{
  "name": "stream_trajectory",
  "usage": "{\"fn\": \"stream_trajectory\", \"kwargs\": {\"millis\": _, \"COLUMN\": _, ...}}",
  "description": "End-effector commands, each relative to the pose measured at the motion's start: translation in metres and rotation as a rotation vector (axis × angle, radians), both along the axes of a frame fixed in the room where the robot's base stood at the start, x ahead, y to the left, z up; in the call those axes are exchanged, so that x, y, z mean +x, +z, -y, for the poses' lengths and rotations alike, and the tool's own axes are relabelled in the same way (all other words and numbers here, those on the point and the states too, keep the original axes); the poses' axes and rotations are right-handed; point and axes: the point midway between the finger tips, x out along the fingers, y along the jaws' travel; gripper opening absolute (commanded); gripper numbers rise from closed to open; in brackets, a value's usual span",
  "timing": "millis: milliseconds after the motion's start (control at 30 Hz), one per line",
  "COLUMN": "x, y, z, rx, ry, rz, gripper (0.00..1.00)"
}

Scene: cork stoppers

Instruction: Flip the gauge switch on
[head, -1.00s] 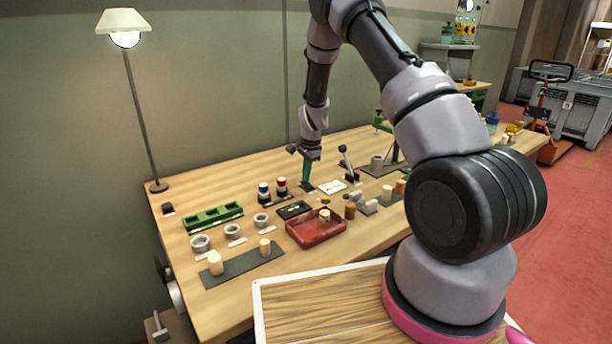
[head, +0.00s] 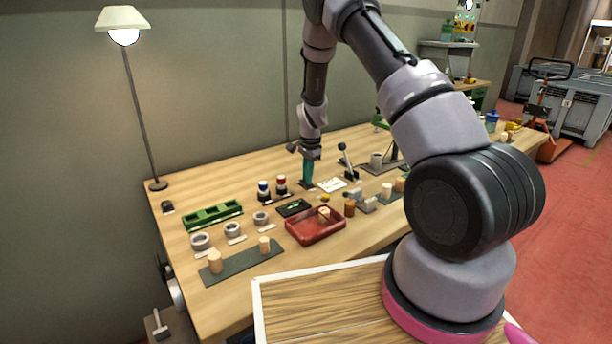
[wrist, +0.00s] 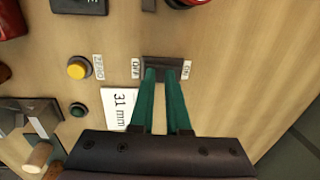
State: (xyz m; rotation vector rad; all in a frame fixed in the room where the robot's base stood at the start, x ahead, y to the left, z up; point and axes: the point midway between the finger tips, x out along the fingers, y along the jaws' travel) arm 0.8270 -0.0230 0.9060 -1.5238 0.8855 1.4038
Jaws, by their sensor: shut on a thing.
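The gauge switch (wrist: 165,60) is a dark plate in the upper middle of the wrist view. It lies between an OFF label (wrist: 135,68) on the left and an ON label (wrist: 187,70) on the right. My gripper (wrist: 160,72) has its green fingertips over this plate, shut on the switch lever. The lever is hidden by the fingers, so its tilt cannot be told. In the head view my gripper (head: 307,183) points down at the back of the bench, left of the white card (head: 332,185).
Beside the switch are a yellow button (wrist: 78,68), a green button (wrist: 78,111) and a card reading 31 mm (wrist: 118,105). A black-knobbed lever (head: 346,160) stands right of my gripper. A red tray (head: 303,238) with a cork stopper is in front.

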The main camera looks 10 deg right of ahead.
Motion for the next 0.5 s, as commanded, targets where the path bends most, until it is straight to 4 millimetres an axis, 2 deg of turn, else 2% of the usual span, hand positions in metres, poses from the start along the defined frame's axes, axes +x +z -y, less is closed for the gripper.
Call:
{"fn": "stream_trajectory", "kwargs": {"millis": 33, "x": -0.005, "y": -0.005, "z": 0.002, "rx": -0.001, "ry": -0.002, "rz": -0.015, "gripper": 0.0}}
{"fn": "stream_trajectory", "kwargs": {"millis": 133, "x": -0.005, "y": -0.005, "z": 0.002, "rx": -0.002, "ry": -0.003, "rz": -0.014, "gripper": 0.0}}
{"fn": "stream_trajectory", "kwargs": {"millis": 267, "x": -0.005, "y": 0.002, "z": 0.002, "rx": -0.001, "ry": -0.003, "rz": -0.011, "gripper": 0.0}}
{"fn": "stream_trajectory", "kwargs": {"millis": 367, "x": -0.005, "y": 0.017, "z": 0.002, "rx": -0.001, "ry": -0.003, "rz": -0.007, "gripper": 0.0}}
{"fn": "stream_trajectory", "kwargs": {"millis": 500, "x": -0.007, "y": 0.047, "z": 0.002, "rx": 0.0, "ry": 0.0, "rz": -0.002, "gripper": 0.0}}
